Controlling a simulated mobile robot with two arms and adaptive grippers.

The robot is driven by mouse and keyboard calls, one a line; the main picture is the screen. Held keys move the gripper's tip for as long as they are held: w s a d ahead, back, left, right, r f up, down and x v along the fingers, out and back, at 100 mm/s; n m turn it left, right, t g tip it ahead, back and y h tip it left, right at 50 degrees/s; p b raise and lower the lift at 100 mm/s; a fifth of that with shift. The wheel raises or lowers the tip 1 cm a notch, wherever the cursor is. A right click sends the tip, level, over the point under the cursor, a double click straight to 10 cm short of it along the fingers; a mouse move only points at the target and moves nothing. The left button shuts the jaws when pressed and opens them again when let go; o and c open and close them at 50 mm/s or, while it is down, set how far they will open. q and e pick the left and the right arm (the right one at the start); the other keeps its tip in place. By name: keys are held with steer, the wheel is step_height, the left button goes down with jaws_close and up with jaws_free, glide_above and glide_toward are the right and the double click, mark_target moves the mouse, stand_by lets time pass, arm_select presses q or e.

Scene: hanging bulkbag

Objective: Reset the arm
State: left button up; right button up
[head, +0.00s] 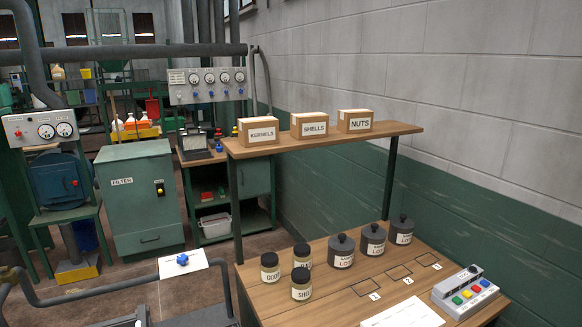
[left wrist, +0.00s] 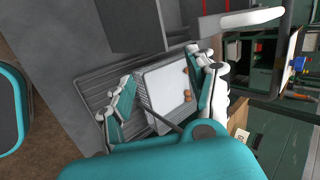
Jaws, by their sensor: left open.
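My left gripper (left wrist: 158,68) shows in the left wrist view, its two teal and white fingers spread apart. Nothing is held between them. Beyond the fingers lies a pale flat panel (left wrist: 165,88) in a grey ribbed tray-like surface (left wrist: 95,88), with small brown round things (left wrist: 187,85) near the right finger. I cannot tell whether the fingers touch any of it. Neither gripper shows in the head view. My right gripper is in neither view.
A wooden bench (head: 325,290) at the right holds jars, grey canisters (head: 341,250) and a button box (head: 465,291). Its upper shelf (head: 325,139) carries labelled boxes. A green filter cabinet (head: 140,200) stands left. A dark pipe rail (head: 110,297) crosses the lower left. Brown floor lies between.

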arm_select(q)
steer(key=s+d+n+g+h, duration=0.1)
steer(key=s+d+n+h, duration=0.3)
steer(key=s, duration=0.6)
steer(key=s+d+n+g+h, duration=0.15)
steer(key=s+n, duration=0.35)
steer(key=s, duration=0.5)
step_height(320, 180, down, 31)
steer(key=s+g+b, duration=0.2)
steer(key=b, duration=0.4)
steer(key=s+a+f+b, duration=0.1)
steer(key=s+f+b, duration=0.1)
steer(key=s+f, duration=0.6)
steer(key=s+a+f+b, duration=0.1)
steer(key=s+f+b, duration=0.1)
steer(key=s+f, duration=0.6)
step_height(320, 180, down, 6)
steer(key=shift+s+a+r+g+y, duration=0.2)
steer(key=shift+s+a+g+y, duration=0.15)
steer(key=shift+g, duration=0.1)
